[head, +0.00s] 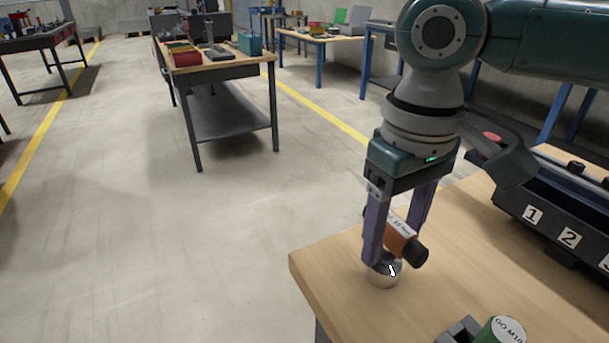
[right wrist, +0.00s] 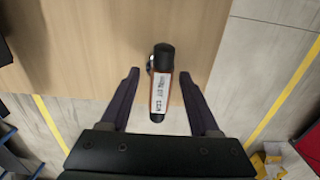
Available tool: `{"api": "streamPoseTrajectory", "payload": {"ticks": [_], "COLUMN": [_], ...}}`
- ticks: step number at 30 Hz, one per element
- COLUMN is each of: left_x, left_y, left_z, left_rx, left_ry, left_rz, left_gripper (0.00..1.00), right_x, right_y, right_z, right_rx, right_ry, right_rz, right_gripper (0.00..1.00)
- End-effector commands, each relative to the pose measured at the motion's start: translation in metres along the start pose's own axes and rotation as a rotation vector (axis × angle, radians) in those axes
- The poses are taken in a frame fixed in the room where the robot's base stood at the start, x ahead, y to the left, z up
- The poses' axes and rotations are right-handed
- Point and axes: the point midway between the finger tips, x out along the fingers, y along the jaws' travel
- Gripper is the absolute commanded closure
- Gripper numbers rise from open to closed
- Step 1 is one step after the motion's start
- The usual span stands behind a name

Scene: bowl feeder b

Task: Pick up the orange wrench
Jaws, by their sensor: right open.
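The orange wrench (head: 398,236) has a white printed label and a black end. It is at the corner of the wooden table (head: 330,260), with a shiny round metal piece (head: 383,277) just below it. My right gripper (head: 392,248) points down over it, open, one finger on either side. In the right wrist view the wrench (right wrist: 161,92) lies lengthwise between the open fingers of my right gripper (right wrist: 160,76), with a gap on both sides. The fingers hide part of the wrench in the head view. My left gripper is not in view.
A green-sided cylinder with a white labelled top (head: 503,332) stands at the table's front edge beside a grey block. A dark rack with numbered tags (head: 548,222) is at the right. Floor lies left of the table; other workbenches (head: 215,65) stand behind.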

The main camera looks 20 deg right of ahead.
Motion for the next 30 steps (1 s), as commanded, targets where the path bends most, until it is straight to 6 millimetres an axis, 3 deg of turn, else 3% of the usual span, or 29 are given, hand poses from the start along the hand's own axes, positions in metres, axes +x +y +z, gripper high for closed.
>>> {"api": "streamPoseTrajectory", "payload": {"ticks": [5, 22, 30], "left_x": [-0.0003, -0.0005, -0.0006], "left_y": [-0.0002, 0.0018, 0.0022], "left_z": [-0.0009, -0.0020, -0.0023], "left_rx": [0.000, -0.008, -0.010], "left_ry": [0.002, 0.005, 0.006], "left_rz": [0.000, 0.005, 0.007], "left_gripper": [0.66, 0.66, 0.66], "right_x": [0.0000, -0.0005, -0.0005], "right_y": [-0.0001, 0.0000, 0.0001], "right_z": [0.0000, -0.0001, -0.0001], "right_rx": [0.000, 0.000, 0.000], "right_ry": [0.000, 0.000, 0.000], "right_rz": [0.000, 0.000, 0.000], "right_gripper": [0.38, 1.00, 1.00]}}
